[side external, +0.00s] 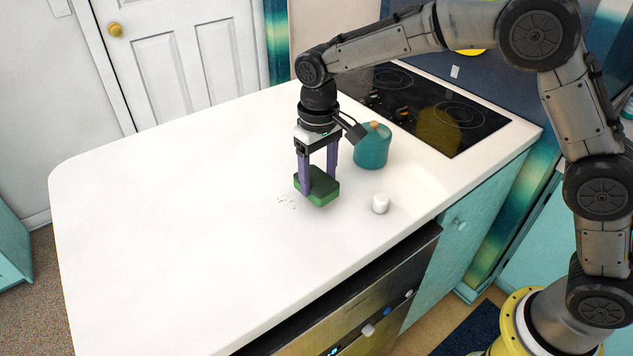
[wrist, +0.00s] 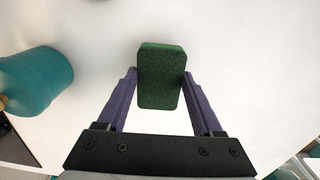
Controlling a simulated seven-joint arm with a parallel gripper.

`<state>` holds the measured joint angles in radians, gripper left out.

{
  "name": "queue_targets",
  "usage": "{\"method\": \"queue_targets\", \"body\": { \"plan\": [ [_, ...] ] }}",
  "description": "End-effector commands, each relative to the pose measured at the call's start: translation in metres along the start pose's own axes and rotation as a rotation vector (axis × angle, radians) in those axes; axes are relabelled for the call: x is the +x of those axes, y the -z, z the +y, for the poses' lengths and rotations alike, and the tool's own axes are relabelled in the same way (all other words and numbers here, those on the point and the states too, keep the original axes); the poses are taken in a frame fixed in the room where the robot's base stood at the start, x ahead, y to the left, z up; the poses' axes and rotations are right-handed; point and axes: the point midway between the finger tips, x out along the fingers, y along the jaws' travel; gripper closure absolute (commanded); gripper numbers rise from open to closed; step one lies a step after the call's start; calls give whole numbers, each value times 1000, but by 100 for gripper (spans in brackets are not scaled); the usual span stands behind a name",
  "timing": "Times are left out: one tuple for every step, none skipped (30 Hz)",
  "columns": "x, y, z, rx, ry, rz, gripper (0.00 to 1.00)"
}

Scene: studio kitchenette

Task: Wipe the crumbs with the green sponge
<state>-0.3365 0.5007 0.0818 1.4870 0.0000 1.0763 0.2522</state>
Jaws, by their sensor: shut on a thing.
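The green sponge (side external: 320,187) is between the purple fingers of my gripper (side external: 318,184), at the white counter's surface. My gripper is shut on it; whether the sponge touches the counter is hard to tell. In the wrist view the sponge (wrist: 160,76) sits between both fingertips (wrist: 160,80). The crumbs (side external: 286,202) are small specks on the counter, just left of the sponge in the side view. I cannot make them out in the wrist view.
A teal canister (side external: 371,148) with a tan knob stands right of my gripper; it also shows in the wrist view (wrist: 38,80). A black cooktop (side external: 425,107) lies behind. The counter (side external: 170,200) is clear at left.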

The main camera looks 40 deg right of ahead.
Motion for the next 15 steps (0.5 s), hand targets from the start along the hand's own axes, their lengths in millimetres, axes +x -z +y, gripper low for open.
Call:
{"method": "queue_targets", "body": {
  "plan": [
    [-6, 1, 0, 0, 1, 5, 77],
    [-9, 1, 0, 0, 1, 6, 77],
    [-13, 1, 0, 0, 1, 6, 77],
    [-16, 1, 0, 0, 1, 5, 77],
    [-18, 1, 0, 0, 1, 6, 77],
    [-22, 1, 0, 0, 2, 7, 77],
    [-25, 1, 0, 0, 2, 6, 77],
    [-28, 1, 0, 0, 1, 6, 77],
    [-31, 1, 0, 0, 2, 6, 77],
    [-33, 1, 0, 0, 1, 6, 77],
    [-36, 1, 0, 0, 1, 5, 77],
    [-39, 1, 0, 0, 1, 5, 77],
    [-41, 1, 0, 0, 1, 6, 77],
    [-43, 1, 0, 0, 1, 6, 77],
    [-45, 1, 0, 0, 1, 5, 77]
  ]
}}
